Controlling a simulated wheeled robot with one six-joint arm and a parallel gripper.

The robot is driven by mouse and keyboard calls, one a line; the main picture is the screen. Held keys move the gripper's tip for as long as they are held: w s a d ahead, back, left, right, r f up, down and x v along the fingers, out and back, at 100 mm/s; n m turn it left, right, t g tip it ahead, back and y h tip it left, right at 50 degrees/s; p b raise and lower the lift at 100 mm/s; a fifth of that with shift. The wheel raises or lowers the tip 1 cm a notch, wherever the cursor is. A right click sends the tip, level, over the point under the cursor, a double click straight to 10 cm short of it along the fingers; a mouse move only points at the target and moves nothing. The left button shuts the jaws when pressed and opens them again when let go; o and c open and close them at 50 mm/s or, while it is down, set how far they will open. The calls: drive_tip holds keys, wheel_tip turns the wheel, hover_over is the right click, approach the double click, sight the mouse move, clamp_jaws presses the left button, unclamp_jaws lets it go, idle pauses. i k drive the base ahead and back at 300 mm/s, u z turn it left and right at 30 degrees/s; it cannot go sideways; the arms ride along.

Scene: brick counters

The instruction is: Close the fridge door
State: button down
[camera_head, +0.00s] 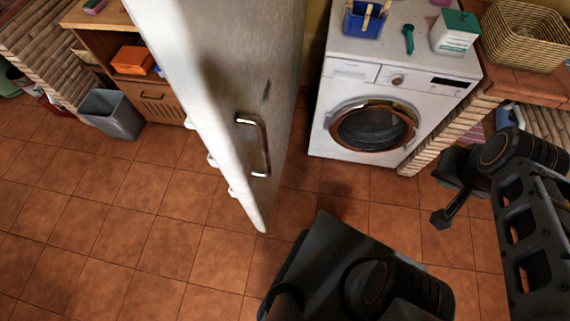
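The white fridge door (235,75) stands open in the middle of the view, seen steeply from above and nearly edge-on. Its metal handle (266,146) is on the face turned to the right. Small white parts stick out along its left edge. The fridge body is not clearly in view. My gripper (441,219) is at the right, at the end of my dark arm, well apart from the door and handle. It looks small and dark, and I cannot tell whether its fingers are apart.
A white washing machine (345,103) stands behind the door to the right, beside a brick counter (450,125). A grey bin (112,116) and a wooden cabinet (160,98) stand at the left. The tiled floor (110,225) left of the door is clear.

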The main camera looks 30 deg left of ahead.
sight(227, 63)
drive_tip(key=z, duration=0.05)
drive_tip(key=k, duration=0.75)
drive_tip(key=u, duration=1.8)
drive_tip(key=i, duration=0.5)
drive_tip(key=z, duration=0.1)
